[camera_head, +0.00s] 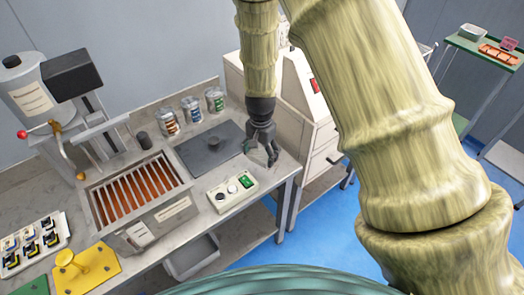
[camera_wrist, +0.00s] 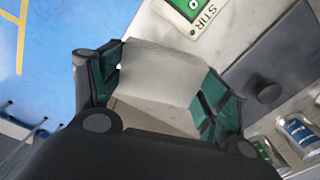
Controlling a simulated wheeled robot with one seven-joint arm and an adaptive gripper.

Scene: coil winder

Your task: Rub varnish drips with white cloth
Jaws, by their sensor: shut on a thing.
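My gripper (camera_head: 268,158) hangs over the right end of the worktop, beside the dark grey plate. In the wrist view my gripper (camera_wrist: 160,90) has its green-padded fingers on both sides of a folded white cloth (camera_wrist: 158,72) and is shut on it. In the head view the cloth is mostly hidden by the fingers; only a pale bit shows. Whether the cloth touches the worktop (camera_head: 283,172), I cannot tell. I cannot make out any varnish drips; the gripper and cloth cover part of the surface there.
A control box (camera_head: 233,192) with a green button stands in front of the dark grey plate (camera_head: 210,148). Several cans (camera_head: 191,109) stand behind it. A slotted tank with copper-coloured bars (camera_head: 138,192) is to the left. A white cabinet (camera_head: 310,120) stands right of the bench.

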